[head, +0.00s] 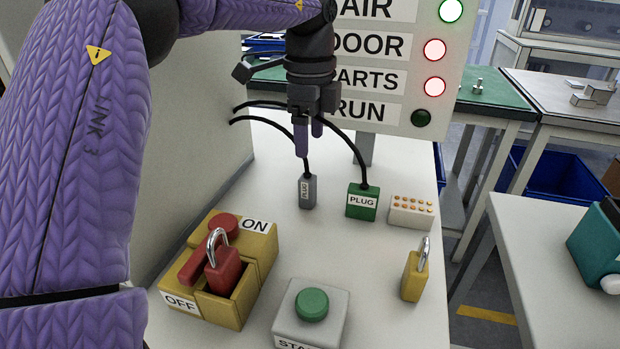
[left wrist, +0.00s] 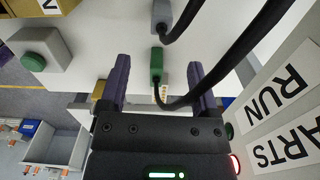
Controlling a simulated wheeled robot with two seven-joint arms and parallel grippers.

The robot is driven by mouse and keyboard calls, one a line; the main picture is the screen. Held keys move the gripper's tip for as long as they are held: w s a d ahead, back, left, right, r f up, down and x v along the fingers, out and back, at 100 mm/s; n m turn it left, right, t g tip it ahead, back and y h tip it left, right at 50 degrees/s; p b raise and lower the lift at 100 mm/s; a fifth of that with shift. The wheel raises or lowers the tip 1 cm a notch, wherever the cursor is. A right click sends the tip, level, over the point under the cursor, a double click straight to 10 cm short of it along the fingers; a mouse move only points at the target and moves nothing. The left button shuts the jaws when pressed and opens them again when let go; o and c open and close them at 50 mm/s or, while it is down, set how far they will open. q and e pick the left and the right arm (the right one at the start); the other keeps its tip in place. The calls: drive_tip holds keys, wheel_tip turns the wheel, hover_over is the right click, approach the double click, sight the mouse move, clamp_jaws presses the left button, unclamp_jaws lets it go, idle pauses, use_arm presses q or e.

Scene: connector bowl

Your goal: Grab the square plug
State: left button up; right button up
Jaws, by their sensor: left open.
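A green plug (head: 361,203) with a broad, squarish front stands on the white table, with a black cable from its top. A narrower grey plug (head: 308,191) stands to its left, also cabled. My left gripper (head: 309,138) is open and empty, above and behind the plugs. In the left wrist view the green plug (left wrist: 157,64) shows between the two purple fingers, apart from them. The grey plug (left wrist: 161,14) is further up, outside the fingers. My right gripper is in neither view.
A white block with orange dots (head: 411,211) sits right of the green plug. A yellow padlock (head: 415,275), a green button box (head: 312,309) and a yellow switch box with a red padlock (head: 223,270) stand in front. The sign panel (head: 387,63) rises behind; black cables hang near my gripper.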

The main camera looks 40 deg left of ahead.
sight(308, 177)
use_arm(q)
drive_tip(key=f+b, duration=0.1)
drive_tip(key=f, duration=0.2)
drive_tip(key=f+b, duration=0.2)
drive_tip(key=f, duration=0.1)
drive_tip(key=f+b, duration=0.1)
drive_tip(key=f, duration=0.2)
drive_tip(key=shift+a+f+b, duration=0.25)
drive_tip(key=shift+b, duration=0.15)
drive_tip(key=shift+r, duration=0.25)
clamp_jaws()
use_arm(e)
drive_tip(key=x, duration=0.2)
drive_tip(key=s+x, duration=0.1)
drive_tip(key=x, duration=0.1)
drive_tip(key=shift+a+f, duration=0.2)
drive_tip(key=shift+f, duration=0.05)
